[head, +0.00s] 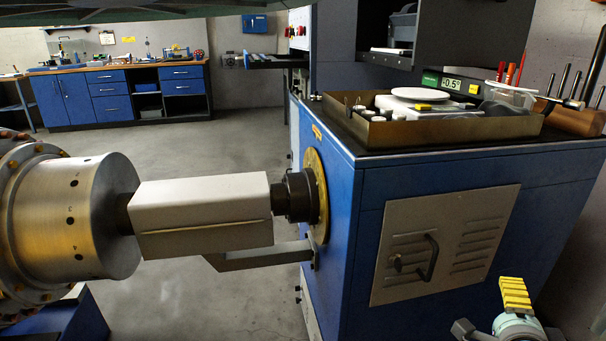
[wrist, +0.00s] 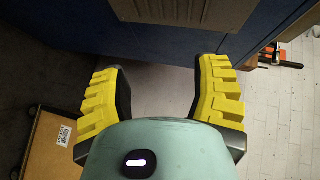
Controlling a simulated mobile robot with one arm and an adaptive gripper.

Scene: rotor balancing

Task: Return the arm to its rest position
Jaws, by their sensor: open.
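My gripper (wrist: 160,95) has yellow ridged finger pads. In the wrist view the two fingers stand wide apart with nothing between them. The gripper also shows at the bottom right of the head view (head: 514,300), in front of the blue cabinet (head: 345,235). The head view shows only part of my arm there. In the wrist view, the lower face of the blue cabinet (wrist: 240,55) and its grey panel (wrist: 190,10) lie beyond the fingertips, and the gripper looks clear of them.
The rotor (head: 85,215) joins the cabinet through a grey shaft housing (head: 200,215) at left. A brown-walled tray (head: 450,130) and a display reading (head: 452,87) sit on top. A cardboard box (wrist: 52,150) stands left of my gripper. Floor is open toward the far workbench (head: 125,70).

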